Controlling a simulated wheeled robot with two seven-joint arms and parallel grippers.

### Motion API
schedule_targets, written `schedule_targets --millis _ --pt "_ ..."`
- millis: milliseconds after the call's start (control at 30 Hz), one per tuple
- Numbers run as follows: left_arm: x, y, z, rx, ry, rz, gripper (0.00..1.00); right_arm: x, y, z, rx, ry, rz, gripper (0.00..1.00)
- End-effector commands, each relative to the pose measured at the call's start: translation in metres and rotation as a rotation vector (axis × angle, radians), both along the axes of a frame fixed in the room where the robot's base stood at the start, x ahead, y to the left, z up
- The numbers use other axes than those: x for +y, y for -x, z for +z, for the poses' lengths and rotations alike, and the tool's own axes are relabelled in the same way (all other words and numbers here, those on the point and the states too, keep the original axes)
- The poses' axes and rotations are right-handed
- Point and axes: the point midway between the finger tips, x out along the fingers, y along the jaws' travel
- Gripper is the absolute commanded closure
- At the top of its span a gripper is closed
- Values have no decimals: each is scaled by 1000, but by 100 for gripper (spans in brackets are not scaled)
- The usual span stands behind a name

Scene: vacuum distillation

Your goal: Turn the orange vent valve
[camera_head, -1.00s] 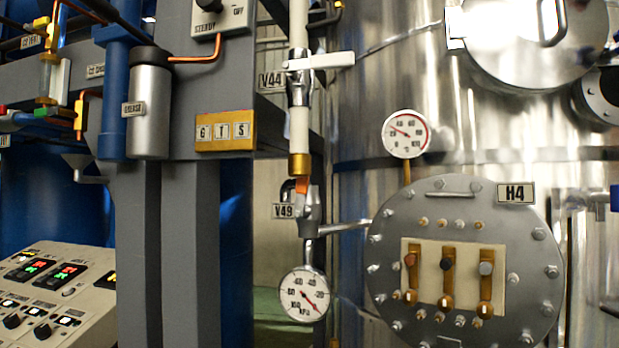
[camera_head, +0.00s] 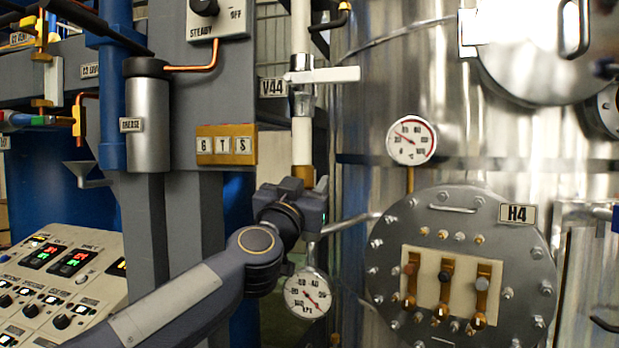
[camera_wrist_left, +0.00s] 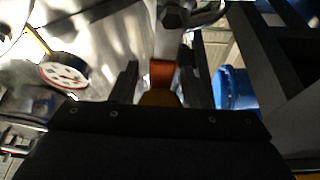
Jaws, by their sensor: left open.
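The orange vent valve (camera_wrist_left: 162,72) shows in the left wrist view between the two dark fingers of my left gripper (camera_wrist_left: 161,80). The fingers are open, with one on each side of the orange part; I cannot tell whether either touches it. In the head view my left gripper (camera_head: 318,192) is at the lower end of the vertical white pipe (camera_head: 301,140), below its brass collar (camera_head: 303,175). There the gripper hides the orange valve and the V49 label. My right gripper is not in view.
A round pressure gauge (camera_head: 307,294) hangs just below my left gripper. The white-handled V44 valve (camera_head: 322,75) is above it. A steel tank with the bolted H4 hatch (camera_head: 520,260) stands to the right, and a grey column (camera_head: 197,220) to the left.

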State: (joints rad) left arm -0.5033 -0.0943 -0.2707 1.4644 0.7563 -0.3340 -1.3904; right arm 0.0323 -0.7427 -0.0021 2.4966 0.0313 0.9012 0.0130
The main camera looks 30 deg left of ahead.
Motion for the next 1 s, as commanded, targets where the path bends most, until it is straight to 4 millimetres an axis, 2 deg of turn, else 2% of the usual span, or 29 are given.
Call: schedule_targets --millis 167,467,767,1000 --pt "2 -14 6 0 0 -1 58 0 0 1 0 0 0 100" --pt "3 -16 7 0 1 -1 60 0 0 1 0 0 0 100" --pt "3 -16 6 0 1 -1 99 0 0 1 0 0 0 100" --pt "3 -16 6 0 0 -1 100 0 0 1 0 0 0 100"
